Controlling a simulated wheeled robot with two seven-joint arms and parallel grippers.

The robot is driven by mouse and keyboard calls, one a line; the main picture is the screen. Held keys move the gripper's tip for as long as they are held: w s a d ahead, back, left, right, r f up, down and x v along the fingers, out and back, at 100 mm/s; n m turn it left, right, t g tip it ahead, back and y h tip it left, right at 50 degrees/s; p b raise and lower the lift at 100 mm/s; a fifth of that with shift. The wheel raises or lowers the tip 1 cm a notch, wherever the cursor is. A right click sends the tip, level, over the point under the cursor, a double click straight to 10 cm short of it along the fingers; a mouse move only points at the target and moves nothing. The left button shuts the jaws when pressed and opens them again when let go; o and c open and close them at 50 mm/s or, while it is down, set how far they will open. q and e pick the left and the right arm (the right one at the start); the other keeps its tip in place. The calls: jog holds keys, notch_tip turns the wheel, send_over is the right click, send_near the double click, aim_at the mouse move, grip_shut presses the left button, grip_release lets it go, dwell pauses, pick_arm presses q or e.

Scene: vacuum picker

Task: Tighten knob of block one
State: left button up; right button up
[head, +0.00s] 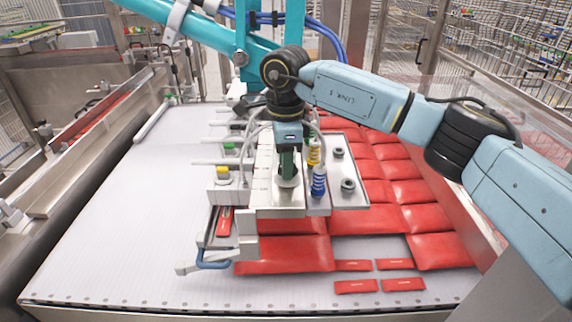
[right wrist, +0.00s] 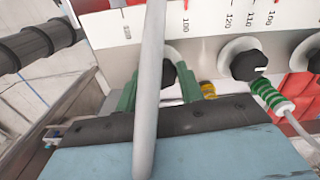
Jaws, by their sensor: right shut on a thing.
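The vacuum picker (head: 262,192) stands over red packs in the middle of the head view. My right gripper (head: 287,172) points straight down at its top; its fingers hide most of the knob there. In the right wrist view my green fingers (right wrist: 160,85) stand on both sides of a black knob (right wrist: 169,74) on the scaled bar (right wrist: 205,22) and are shut on it. A pale hose crosses in front and covers part of the knob. I cannot read which block number this is. A second black knob (right wrist: 246,65) sits to the right. My left gripper is not in view.
Red packs (head: 408,190) lie in rows on the right. Yellow (head: 314,152) and blue (head: 319,182) spring cups stand close to the right of my gripper. Thin hoses loop around it. The white conveyor surface (head: 110,220) is clear at left.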

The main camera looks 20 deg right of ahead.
jog(key=m+b, duration=0.1)
jog(key=m, duration=0.2)
jog(key=shift+w+m, duration=0.1)
jog(key=shift+m, duration=0.3)
jog(key=m+b, duration=0.1)
jog(key=m, duration=0.3)
jog(key=shift+m, duration=0.3)
jog(key=m+b, duration=0.1)
jog(key=m, duration=0.3)
jog(key=shift+w+d, duration=0.1)
jog(key=shift+d, duration=0.05)
jog(key=shift+r+m, duration=0.1)
jog(key=shift+m, duration=2.1)
jog(key=o, duration=1)
notch_tip(320, 180, up, 13)
jog(key=b, duration=0.1)
jog(key=shift+r, duration=0.15)
